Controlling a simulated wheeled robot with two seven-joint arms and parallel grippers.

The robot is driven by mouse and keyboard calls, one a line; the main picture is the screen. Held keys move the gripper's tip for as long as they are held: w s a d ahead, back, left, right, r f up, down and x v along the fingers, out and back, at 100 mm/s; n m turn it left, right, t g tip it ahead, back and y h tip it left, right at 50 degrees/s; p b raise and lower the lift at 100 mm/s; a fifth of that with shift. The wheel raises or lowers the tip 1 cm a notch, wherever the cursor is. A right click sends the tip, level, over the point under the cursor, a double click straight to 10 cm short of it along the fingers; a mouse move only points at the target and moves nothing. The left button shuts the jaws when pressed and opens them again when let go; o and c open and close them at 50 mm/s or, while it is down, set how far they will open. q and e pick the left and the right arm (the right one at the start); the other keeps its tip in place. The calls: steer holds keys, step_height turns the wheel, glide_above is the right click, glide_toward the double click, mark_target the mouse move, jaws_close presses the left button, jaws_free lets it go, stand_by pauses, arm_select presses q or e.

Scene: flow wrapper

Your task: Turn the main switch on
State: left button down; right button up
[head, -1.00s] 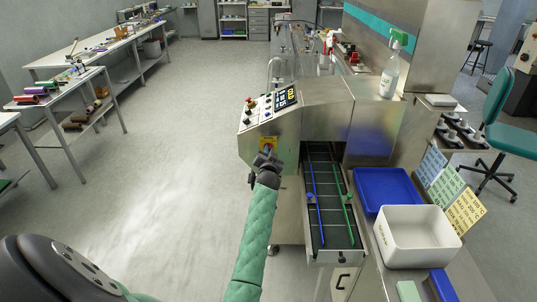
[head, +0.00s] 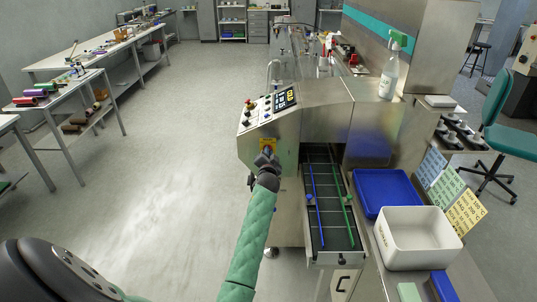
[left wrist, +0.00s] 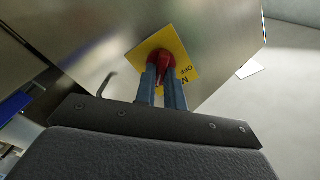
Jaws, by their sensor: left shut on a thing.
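The main switch is a red rotary knob (left wrist: 162,62) on a yellow plate (left wrist: 185,52) on the machine's metal side panel. My left gripper (left wrist: 164,75) is shut on the red knob, with its two blue-grey fingers on either side of it. The plate looks tilted in the left wrist view, with lettering "OFF" and part of another word at its right. In the head view, the yellow plate (head: 268,142) shows just above my left gripper (head: 267,157), which hides most of the knob. My right gripper is not in view.
A control panel (head: 270,107) with buttons and a display sits above the switch. The infeed conveyor (head: 328,205), a blue tray (head: 385,190) and a white bin (head: 418,238) stand to the right. The floor (head: 180,180) to the left is clear.

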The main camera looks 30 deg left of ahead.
arm_select(q)
steer(key=c, duration=1.5)
jaws_free()
steer(key=shift+f, duration=0.1)
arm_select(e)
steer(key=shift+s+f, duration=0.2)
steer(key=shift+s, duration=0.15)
arm_select(q)
steer(key=shift+b+v, duration=1.3)
steer(key=shift+v, duration=2.55)
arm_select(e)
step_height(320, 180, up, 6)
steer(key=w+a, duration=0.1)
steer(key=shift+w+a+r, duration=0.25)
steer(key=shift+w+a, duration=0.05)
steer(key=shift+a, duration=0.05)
arm_select(q)
steer(key=shift+f, duration=0.1)
